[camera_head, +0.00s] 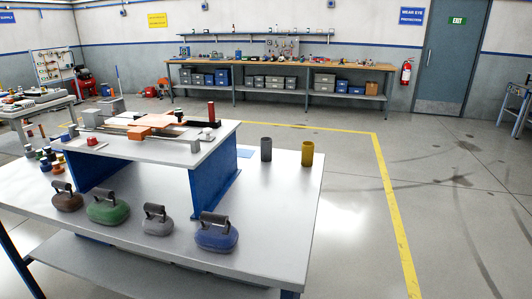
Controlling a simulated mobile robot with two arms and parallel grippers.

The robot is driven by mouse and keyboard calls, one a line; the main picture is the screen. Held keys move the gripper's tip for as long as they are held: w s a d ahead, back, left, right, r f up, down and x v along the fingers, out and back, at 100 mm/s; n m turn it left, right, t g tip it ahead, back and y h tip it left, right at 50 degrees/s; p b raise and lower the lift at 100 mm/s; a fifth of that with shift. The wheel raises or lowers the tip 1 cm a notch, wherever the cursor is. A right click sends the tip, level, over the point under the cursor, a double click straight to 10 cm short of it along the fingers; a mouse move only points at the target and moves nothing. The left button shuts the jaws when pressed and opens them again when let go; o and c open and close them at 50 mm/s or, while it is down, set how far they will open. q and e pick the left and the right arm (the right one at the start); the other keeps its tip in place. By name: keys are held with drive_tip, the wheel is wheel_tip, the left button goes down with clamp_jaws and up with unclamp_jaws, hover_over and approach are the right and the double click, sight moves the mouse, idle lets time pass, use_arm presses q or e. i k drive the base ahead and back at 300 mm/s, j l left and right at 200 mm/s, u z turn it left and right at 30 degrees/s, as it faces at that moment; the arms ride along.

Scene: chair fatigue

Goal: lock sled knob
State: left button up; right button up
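A raised white platform (205,150) with blue legs stands on the white table (280,215). On it is a flat rig with rails, an orange block (139,133) and an orange plate (165,121). A small black knob-like part (178,113) stands behind the plate. A red upright piece (211,111) stands on a dark base at the right end. A small red part (92,141) sits near the platform's left front. I cannot tell which part is the sled knob or whether it is locked. Neither of my grippers is in view.
Brown, green (108,210), grey (157,223) and blue (217,236) handled weights line the table's front. Small coloured pieces lie at its left. A grey cup (266,149) and a yellow cup (307,153) stand at the back right. Open floor lies to the right.

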sight(92, 141)
drive_tip(key=i+l+z, duration=0.4)
drive_tip(key=i+l, duration=0.3)
drive_tip(key=l, duration=0.3)
drive_tip(key=i+l+z, duration=0.4)
drive_tip(key=i+l, duration=0.4)
drive_tip(key=i+u, duration=0.15)
drive_tip(key=i, duration=0.9)
drive_tip(key=i+u, duration=0.15)
drive_tip(key=i, duration=0.95)
drive_tip(key=i+u, duration=0.2)
drive_tip(key=i, duration=0.25)
drive_tip(key=i+u, duration=0.2)
drive_tip(key=i, duration=0.2)
drive_tip(key=i+l+u, duration=0.25)
drive_tip(key=i, duration=0.2)
drive_tip(key=i+l+u, duration=0.2)
drive_tip(key=i, duration=0.2)
drive_tip(key=i+j+u, duration=0.3)
drive_tip(key=u, duration=0.15)
drive_tip(key=i+j+u, duration=0.2)
drive_tip(key=u, duration=0.3)
drive_tip(key=i+u, duration=0.75)
drive_tip(key=u, duration=0.2)
drive_tip(key=i+l+u, duration=0.25)
drive_tip(key=u, duration=0.2)
drive_tip(key=i+j+u, duration=0.2)
drive_tip(key=i+u, duration=0.25)
drive_tip(key=i+j+u, duration=0.1)
drive_tip(key=i+u, duration=0.55)
drive_tip(key=u, duration=0.2)
